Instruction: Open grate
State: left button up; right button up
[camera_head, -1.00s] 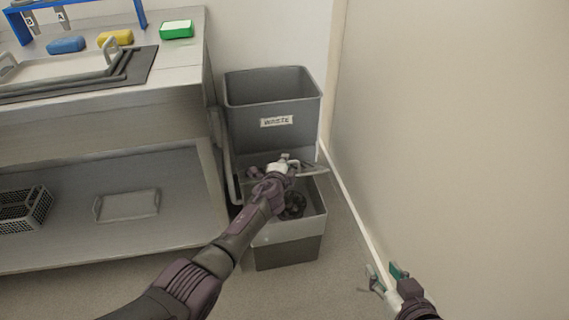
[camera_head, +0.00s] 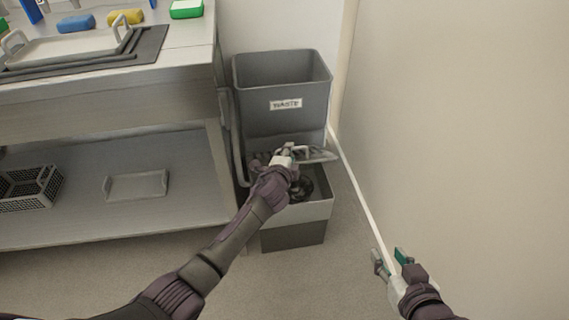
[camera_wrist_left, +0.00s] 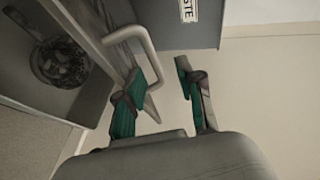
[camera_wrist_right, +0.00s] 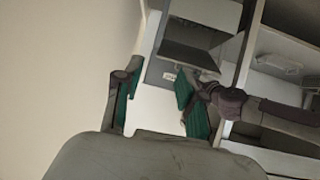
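A low grey floor box (camera_head: 294,230) stands in front of the waste bin, its top open toward me. Inside it is a dark round drain (camera_head: 305,187), which also shows in the left wrist view (camera_wrist_left: 60,62). A pale bent handle (camera_wrist_left: 147,50) rises beside it and passes by one green fingertip of my left gripper (camera_wrist_left: 166,82). That gripper (camera_head: 287,153) is over the back of the box, its fingers apart; I cannot tell whether it touches the handle. My right gripper (camera_head: 391,260) is open and empty by the wall.
The grey waste bin (camera_head: 285,122) stands directly behind the box. A metal table (camera_head: 110,105) with a lower shelf is to the left, close to the box. A pale wall (camera_head: 450,130) bounds the right. The floor (camera_head: 225,285) in front is clear.

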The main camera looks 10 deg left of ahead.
pick_arm(q)
jog(key=v, duration=0.6)
jog(key=shift+s+r, duration=0.1)
